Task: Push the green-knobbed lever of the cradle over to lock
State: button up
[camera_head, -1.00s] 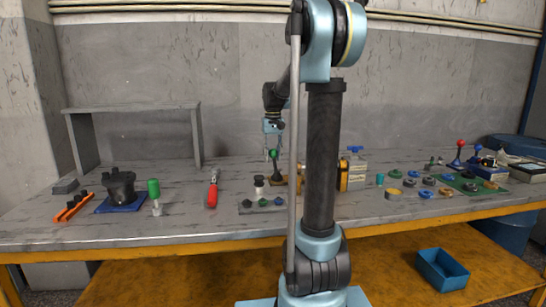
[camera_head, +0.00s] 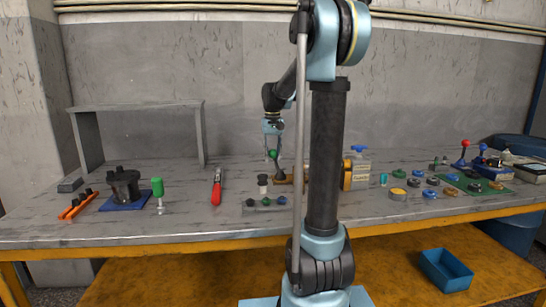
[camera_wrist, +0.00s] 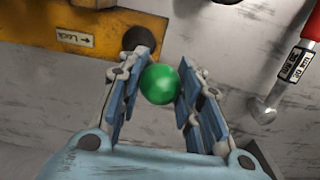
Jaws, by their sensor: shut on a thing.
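The green knob (camera_wrist: 160,84) of the lever sits between the two fingers of my gripper (camera_wrist: 157,90) in the wrist view. My gripper is shut on it, with the fingers on either side. In the head view the green knob (camera_head: 272,154) tops a dark lever that leans a little left, with my gripper (camera_head: 272,146) coming down from above. The orange cradle (camera_head: 346,175) is partly hidden behind my arm. In the wrist view the cradle's orange plate (camera_wrist: 110,24) carries a "Lock" label (camera_wrist: 75,39) with an arrow.
A red-handled tool (camera_head: 217,187) lies left of the cradle; it also shows in the wrist view (camera_wrist: 312,28). A small grey tray (camera_head: 262,203) with knobs is in front. A green-handled tool (camera_head: 157,188) and a black part (camera_head: 124,185) are farther left. Several rings lie right.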

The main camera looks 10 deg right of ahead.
jog(key=shift+a+f, duration=0.2)
jog(key=shift+a, duration=0.35)
jog(key=shift+a+f, duration=0.1)
jog(key=shift+a, duration=0.1)
jog(key=shift+o, duration=0.6)
jog(key=shift+a+f, duration=0.25)
jog(key=shift+a, duration=0.25)
jog(key=shift+o, duration=0.2)
jog(key=shift+s, duration=0.1)
jog(key=shift+o, duration=0.4)
jog(key=o, duration=0.5)
jog(key=shift+a+f, duration=0.1)
jog(key=shift+a, duration=0.05)
jog(key=shift+d, duration=0.2)
